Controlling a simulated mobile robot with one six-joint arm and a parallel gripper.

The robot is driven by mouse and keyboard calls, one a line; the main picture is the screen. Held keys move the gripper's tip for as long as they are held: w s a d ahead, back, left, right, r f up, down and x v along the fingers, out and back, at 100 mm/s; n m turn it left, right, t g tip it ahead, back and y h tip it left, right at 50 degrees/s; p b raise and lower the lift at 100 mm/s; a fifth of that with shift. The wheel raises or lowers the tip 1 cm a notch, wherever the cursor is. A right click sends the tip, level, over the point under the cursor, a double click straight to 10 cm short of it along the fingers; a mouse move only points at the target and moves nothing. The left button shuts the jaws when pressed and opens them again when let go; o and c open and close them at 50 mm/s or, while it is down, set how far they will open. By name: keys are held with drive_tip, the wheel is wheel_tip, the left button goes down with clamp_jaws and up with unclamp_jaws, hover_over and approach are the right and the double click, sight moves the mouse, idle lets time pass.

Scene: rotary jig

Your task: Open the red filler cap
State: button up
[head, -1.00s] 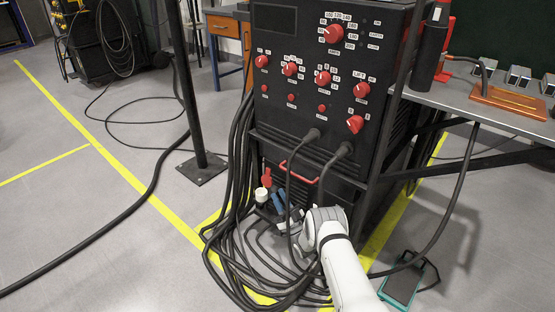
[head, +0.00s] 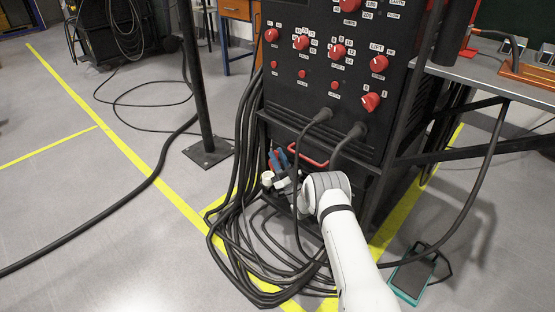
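The red filler cap (head: 274,161) appears as a small red part low at the front left of the black cabinet, just above a white round piece (head: 267,178). My gripper (head: 281,158) is at the end of my white arm, which reaches in from the lower right.
The black cabinet (head: 318,85) carries red knobs and a red handle (head: 308,158). Two thick cables plug into its front. Many black cables (head: 240,262) lie looped on the floor below my gripper. A table (head: 490,75) and a foot pedal (head: 411,279) are at the right.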

clamp_jaws()
idle(0.6)
